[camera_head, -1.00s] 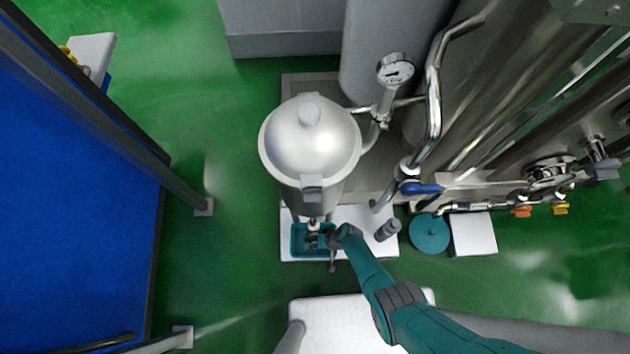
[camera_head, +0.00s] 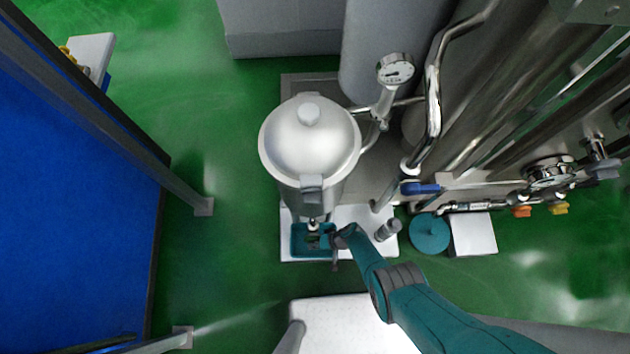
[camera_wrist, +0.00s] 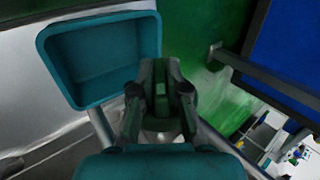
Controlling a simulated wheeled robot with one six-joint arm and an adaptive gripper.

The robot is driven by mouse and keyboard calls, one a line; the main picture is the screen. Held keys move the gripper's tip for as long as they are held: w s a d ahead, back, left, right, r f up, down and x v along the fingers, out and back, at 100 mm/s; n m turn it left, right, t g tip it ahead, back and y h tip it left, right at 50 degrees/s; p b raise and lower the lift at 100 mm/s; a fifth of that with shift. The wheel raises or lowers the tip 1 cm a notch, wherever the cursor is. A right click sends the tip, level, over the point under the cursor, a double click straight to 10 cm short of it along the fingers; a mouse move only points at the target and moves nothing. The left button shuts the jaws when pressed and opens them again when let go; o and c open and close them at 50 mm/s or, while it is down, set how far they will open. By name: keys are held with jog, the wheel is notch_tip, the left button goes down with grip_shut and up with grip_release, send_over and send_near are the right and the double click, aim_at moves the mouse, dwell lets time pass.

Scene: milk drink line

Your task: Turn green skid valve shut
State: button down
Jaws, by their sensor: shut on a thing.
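In the wrist view my gripper (camera_wrist: 161,80) is shut on a narrow green piece (camera_wrist: 160,90), which I take to be the green skid valve's handle. The fingers hide most of it, and the valve body behind is hard to make out. In the head view my gripper (camera_head: 336,238) is below the steel vessel (camera_head: 310,140), at the right end of a teal tray (camera_head: 297,250). The handle cannot be told apart from my gripper there. The tray also shows in the wrist view (camera_wrist: 103,55), at upper left and empty where visible.
A gauge (camera_head: 396,69) and a blue-handled valve (camera_head: 420,188) stand right of the vessel. A grey cylinder (camera_head: 388,230) and a round teal object (camera_head: 430,233) are right of my gripper. Orange (camera_head: 522,211) and yellow (camera_head: 559,209) handles are farther right. Green floor is open at left.

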jog(key=shift+s, duration=0.1)
dwell(0.3)
jog(key=c, duration=1.2)
grip_release()
jog(key=shift+d+r, duration=0.1)
jog(key=shift+r, duration=0.05)
jog(key=shift+v, duration=5.9)
jog(key=shift+d, duration=0.2)
